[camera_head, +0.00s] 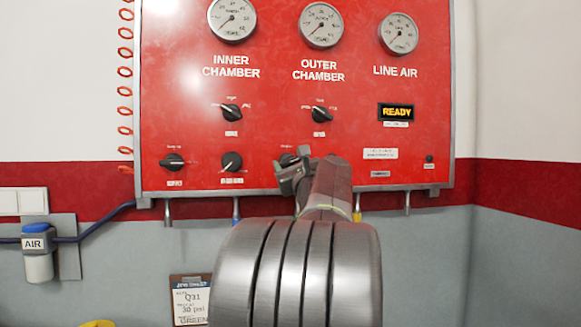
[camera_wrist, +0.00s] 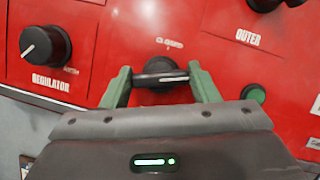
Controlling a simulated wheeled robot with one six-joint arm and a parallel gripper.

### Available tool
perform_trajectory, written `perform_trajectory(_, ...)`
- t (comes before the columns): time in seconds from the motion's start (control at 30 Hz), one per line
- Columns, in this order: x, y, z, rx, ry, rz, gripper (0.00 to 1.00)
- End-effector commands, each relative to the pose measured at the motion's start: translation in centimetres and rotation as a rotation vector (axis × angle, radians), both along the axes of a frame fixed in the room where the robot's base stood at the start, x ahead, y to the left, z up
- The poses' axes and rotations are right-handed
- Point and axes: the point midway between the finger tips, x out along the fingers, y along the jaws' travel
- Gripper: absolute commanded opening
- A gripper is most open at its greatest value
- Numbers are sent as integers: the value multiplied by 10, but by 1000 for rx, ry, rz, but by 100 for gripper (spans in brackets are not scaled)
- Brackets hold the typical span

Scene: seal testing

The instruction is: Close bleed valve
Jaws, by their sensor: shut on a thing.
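A red test panel (camera_head: 270,105) with several black knobs fills the wall in the head view. My gripper (camera_head: 290,168) is at a knob in its lower row, right of the second knob from the left. In the wrist view this black knob (camera_wrist: 158,68) sits between the two green fingers of my gripper (camera_wrist: 158,78), which is shut on its bar. The bar lies nearly level, with a pale line along it.
The regulator knob (camera_wrist: 46,47) is close on the left in the wrist view. A green button (camera_wrist: 254,94) is on the right. In the head view, the READY display (camera_head: 396,112) is lit, and three gauges, one for line air (camera_head: 398,33), line the top.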

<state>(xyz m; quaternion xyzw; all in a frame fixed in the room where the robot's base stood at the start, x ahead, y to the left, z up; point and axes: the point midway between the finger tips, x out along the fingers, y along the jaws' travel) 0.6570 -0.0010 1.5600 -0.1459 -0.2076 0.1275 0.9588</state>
Motion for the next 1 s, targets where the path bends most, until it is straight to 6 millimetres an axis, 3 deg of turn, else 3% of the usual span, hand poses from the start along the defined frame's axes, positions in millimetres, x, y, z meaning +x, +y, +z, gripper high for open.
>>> perform_trajectory(1.0, 1, -1, 2, -935, -184, 2, 32)
